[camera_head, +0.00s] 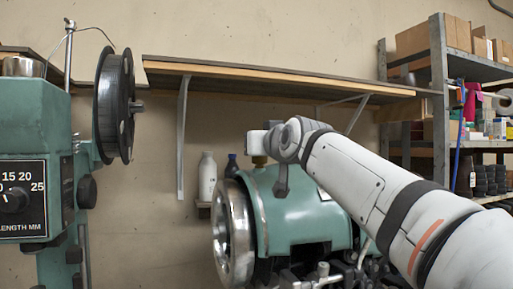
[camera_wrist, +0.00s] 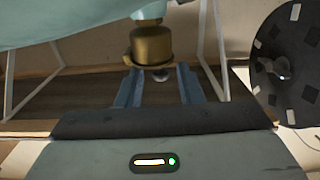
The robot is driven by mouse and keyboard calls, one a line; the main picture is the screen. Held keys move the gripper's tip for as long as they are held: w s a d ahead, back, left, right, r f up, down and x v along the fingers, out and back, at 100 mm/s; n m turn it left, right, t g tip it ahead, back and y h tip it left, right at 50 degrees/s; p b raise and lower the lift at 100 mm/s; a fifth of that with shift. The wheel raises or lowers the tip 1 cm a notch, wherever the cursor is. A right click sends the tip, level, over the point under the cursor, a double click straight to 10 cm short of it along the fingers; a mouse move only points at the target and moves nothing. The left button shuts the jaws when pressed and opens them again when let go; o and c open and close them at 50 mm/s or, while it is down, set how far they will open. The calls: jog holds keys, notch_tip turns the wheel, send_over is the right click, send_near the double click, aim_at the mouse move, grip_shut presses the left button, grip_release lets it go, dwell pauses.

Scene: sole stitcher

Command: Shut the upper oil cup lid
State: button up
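The upper oil cup (camera_wrist: 152,44) is a brass cylinder on the teal machine housing (camera_wrist: 60,20), which fills the top left of the wrist view. A wider brass rim or lid edge shows at the cup's end facing my gripper; I cannot tell the lid's exact angle. My gripper (camera_wrist: 159,76) is open, its two blue-grey fingers apart, with the fingertips close to this rim. In the head view the cup (camera_head: 259,160) shows small and partly hidden beside my gripper (camera_head: 262,142), above the teal machine head (camera_head: 305,215).
A black reel (camera_head: 115,105) stands on the machine's left column (camera_head: 30,120). A wall shelf (camera_head: 270,78) with metal brackets runs behind and above my gripper. A chrome handwheel (camera_head: 232,235) is below left. A loaded storage rack (camera_head: 440,100) stands at the right.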

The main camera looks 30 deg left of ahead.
jog(key=b+v, duration=0.1)
jog(key=v, duration=0.5)
dwell(0.4)
